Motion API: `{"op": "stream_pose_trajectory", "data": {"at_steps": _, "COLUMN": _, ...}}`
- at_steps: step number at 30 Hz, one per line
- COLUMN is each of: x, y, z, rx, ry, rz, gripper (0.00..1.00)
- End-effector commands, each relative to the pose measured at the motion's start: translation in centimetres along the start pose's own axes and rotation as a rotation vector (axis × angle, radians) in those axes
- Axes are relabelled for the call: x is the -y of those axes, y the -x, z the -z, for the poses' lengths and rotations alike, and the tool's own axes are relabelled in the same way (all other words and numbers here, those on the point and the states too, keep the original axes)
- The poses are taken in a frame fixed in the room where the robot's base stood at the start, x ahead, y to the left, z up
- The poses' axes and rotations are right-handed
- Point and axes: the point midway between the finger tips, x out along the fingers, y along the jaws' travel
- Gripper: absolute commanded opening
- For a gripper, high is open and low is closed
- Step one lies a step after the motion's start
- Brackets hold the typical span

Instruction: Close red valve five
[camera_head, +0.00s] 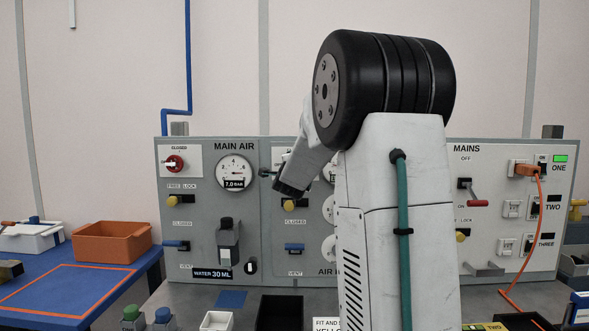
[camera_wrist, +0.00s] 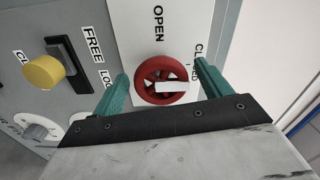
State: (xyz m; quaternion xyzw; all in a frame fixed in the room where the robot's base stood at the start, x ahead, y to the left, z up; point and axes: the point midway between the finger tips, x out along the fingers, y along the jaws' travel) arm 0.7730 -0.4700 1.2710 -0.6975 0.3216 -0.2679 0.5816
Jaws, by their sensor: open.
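A round red valve handle (camera_wrist: 148,94) with a white bar sits on a white plate in the wrist view. The bar points right, toward the CLOSED label; the OPEN label is above the handle. No number shows on it. My gripper (camera_wrist: 161,71) is open, its green fingers on either side of the handle; I cannot tell whether they touch it. In the head view my gripper (camera_head: 268,172) is at the middle panel, where the arm hides this valve. Another red valve (camera_head: 175,163) is on the MAIN AIR panel at the left.
A yellow knob (camera_wrist: 39,72) by a FREE LOCK label stands out left of the valve in the wrist view. The MAINS panel (camera_head: 510,240) has an orange cable. An orange bin (camera_head: 112,243) stands on the blue table. Small containers line the front bench.

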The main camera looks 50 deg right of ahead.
Motion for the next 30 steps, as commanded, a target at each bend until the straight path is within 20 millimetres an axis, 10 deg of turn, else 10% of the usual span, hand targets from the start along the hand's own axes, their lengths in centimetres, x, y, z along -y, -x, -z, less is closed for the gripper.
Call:
{"op": "stream_pose_trajectory", "data": {"at_steps": 13, "x": 0.1, "y": 6.7, "z": 0.1, "rx": 0.000, "ry": 0.000, "rz": 0.002, "gripper": 0.77}}
{"op": "stream_pose_trajectory", "data": {"at_steps": 30, "x": 0.0, "y": 7.4, "z": 0.1, "rx": -0.001, "ry": -0.001, "rz": 0.001, "gripper": 0.77}}
